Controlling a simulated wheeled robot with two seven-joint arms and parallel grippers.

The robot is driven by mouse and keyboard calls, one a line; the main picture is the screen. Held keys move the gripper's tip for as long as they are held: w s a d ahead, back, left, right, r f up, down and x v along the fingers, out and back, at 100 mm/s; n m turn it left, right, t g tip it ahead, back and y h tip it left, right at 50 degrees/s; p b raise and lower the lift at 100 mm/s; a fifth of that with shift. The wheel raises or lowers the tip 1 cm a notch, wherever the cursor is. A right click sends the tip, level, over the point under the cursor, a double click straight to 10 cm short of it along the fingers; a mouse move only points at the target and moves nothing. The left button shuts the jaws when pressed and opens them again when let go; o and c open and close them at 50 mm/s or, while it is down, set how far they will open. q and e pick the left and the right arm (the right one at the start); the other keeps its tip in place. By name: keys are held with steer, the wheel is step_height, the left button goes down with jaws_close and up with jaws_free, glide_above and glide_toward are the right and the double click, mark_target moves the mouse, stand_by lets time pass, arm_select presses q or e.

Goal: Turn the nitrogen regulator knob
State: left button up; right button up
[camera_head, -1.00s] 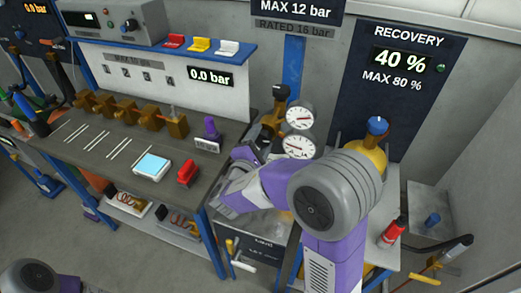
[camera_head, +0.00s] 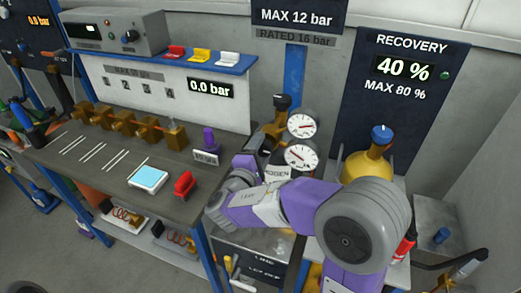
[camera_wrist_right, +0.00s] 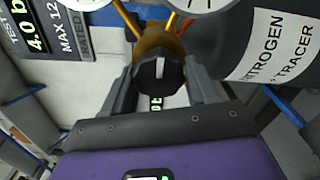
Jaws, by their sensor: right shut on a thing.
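The nitrogen regulator knob (camera_wrist_right: 160,76) is black with a white mark and sits on the front of the brass regulator body (camera_wrist_right: 160,40) in the right wrist view. My right gripper (camera_wrist_right: 161,80) has one finger on each side of the knob and is shut on it. The nitrogen cylinder (camera_wrist_right: 258,45) with its white label is to the right there. In the head view, two round gauges (camera_head: 301,125) stand above and right of my right gripper (camera_head: 250,160), and my arm hides the knob. My left gripper is not in view.
A workbench (camera_head: 110,178) with brass valves (camera_head: 150,132), a blue-screened scale (camera_head: 148,178) and a red item (camera_head: 184,184) lies left of my right arm. A yellow recovery cylinder (camera_head: 368,165) with a blue knob stands close behind the arm.

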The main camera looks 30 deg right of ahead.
steer(key=o, duration=1)
steer(key=shift+c, duration=0.2)
steer(key=p+v, duration=0.1)
steer(key=v, duration=0.6)
steer(key=shift+s+a, duration=0.2)
steer(key=shift+s, duration=0.05)
